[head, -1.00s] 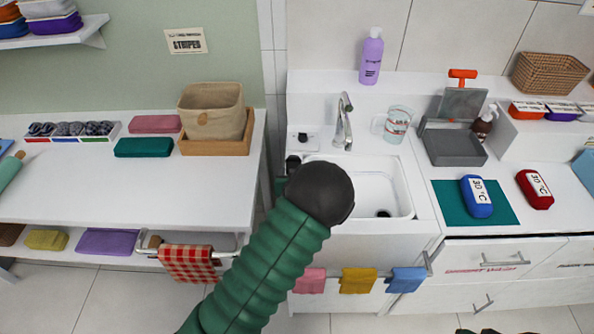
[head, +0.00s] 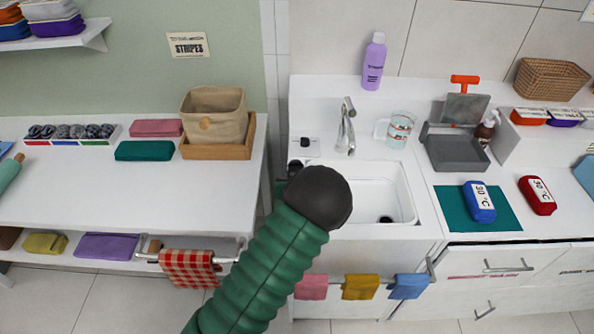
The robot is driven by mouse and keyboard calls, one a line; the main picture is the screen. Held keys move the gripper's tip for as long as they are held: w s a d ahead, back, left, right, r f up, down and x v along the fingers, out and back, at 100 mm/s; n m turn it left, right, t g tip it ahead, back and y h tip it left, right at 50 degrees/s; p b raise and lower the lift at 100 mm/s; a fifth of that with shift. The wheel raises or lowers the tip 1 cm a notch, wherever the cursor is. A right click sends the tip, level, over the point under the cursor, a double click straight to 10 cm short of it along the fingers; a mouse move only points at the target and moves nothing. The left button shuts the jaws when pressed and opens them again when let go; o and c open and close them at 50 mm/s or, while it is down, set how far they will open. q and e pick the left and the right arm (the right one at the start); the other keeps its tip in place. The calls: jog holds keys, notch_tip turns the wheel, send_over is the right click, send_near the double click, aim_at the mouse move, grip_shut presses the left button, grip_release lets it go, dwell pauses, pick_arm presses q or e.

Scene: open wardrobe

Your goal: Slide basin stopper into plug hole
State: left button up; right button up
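The white basin (head: 408,192) is set in the counter at the middle. Its plug hole (head: 386,219) shows as a dark round spot near the front, partly cut off by the basin's front rim. A small black piece (head: 304,142), perhaps the stopper, sits on a pale square behind the basin's left corner. My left arm, green with a dark round joint, covers the basin's left front part. Only a small dark part of my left gripper (head: 294,167) seems to show past that joint; its fingers and anything in them are hidden. My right gripper is out of view.
A tap (head: 346,127) stands behind the basin, with a glass mug (head: 397,130) and purple bottle (head: 374,61) nearby. A grey tray (head: 455,153) is to the right. Cloths hang on a rail (head: 431,269) below. The left table (head: 120,190) has bare space.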

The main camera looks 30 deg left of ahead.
aim_at(296, 161)
pick_arm(q)
jog(key=shift+r+p, duration=2.5)
jog(key=shift+r, duration=1.05)
